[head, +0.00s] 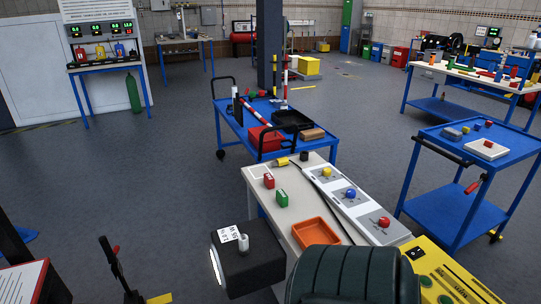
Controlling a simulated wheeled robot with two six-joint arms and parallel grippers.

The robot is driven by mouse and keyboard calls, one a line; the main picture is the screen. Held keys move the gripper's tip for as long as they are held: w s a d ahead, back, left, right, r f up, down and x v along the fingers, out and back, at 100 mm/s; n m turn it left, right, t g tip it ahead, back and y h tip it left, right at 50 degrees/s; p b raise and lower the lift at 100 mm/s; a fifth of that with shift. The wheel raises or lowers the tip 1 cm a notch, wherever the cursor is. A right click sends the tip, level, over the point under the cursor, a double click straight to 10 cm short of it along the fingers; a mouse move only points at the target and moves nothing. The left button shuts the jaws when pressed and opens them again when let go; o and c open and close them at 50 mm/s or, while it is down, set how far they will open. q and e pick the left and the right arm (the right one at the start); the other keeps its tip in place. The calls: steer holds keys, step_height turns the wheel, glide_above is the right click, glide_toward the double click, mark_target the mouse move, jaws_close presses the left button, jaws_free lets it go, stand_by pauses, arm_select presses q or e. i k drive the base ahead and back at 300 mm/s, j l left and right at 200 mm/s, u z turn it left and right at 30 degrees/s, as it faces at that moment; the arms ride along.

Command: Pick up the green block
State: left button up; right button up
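The green block (281,198) is small and stands on the pale top of a bench (290,215) right of the picture's middle. It is a little in front of a similar red block (269,181), with a gap between them. The green block is in plain sight and nothing touches it from above. I see neither of my grippers in the head view.
An orange tray (315,232) sits in front of the green block. Panels with yellow, blue and red knobs (351,194) lie to its right. A black box (248,262) and a dark padded seat (354,274) stand in front. Blue carts (468,216) stand nearby.

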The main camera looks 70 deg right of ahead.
mark_target(282, 198)
steer(key=j+z, duration=0.1)
steer(key=z, duration=0.65)
steer(key=j+z, duration=0.15)
steer(key=z, duration=0.6)
steer(key=l+z, duration=0.1)
steer(key=z, duration=0.25)
steer(key=i+l+z, duration=0.1)
steer(key=z, duration=0.25)
steer(key=i+j+z, duration=0.15)
steer(key=j+z, duration=0.15)
steer(key=z, duration=0.2)
steer(key=j+z, duration=0.35)
steer(key=z, duration=0.15)
steer(key=i+j+z, duration=0.1)
steer(key=j+z, duration=0.25)
steer(key=z, duration=0.15)
